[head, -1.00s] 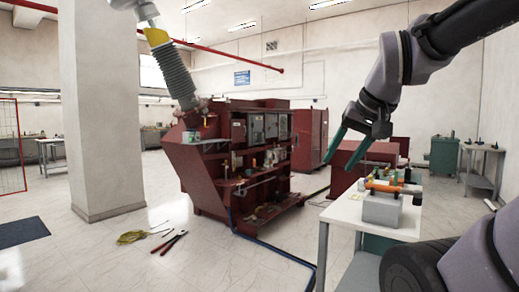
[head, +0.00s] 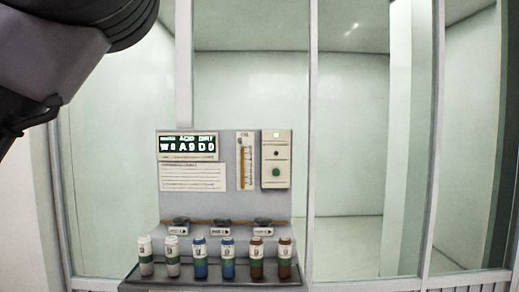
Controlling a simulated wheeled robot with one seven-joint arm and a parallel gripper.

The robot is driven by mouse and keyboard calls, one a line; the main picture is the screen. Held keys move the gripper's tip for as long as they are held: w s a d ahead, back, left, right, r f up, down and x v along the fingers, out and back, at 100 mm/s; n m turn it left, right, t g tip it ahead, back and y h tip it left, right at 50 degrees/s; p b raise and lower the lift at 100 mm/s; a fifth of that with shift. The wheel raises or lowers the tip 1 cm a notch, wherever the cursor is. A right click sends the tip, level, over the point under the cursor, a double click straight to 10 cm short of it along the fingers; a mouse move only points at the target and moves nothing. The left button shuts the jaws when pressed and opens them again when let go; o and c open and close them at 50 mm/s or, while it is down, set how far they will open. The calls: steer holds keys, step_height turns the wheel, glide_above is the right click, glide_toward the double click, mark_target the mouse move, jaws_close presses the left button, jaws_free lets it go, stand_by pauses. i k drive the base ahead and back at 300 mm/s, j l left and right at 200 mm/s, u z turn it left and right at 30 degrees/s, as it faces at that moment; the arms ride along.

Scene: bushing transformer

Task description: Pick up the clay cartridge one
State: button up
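Several small capped cartridges stand upright in a row on a dark shelf (head: 212,284) at the foot of a grey panel, lower middle of the head view. From left to right there are two white ones (head: 145,256) (head: 172,256), two blue ones (head: 200,259) (head: 228,259) and two brown ones (head: 257,259) (head: 285,260). Each has a pale label and a green band. The label text is too small to read, so I cannot tell for sure which is clay cartridge one. Part of my arm fills the upper left corner. My gripper's fingertips are not in view.
The grey panel (head: 225,192) has a lit display (head: 188,145), a gauge (head: 247,160), a pale box with a green button (head: 277,160) and several dark-topped fittings (head: 221,223) above the cartridges. Framed glass stands behind. The space before the cartridges looks clear.

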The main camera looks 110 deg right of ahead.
mark_target(256, 256)
steer(key=z, duration=3.25)
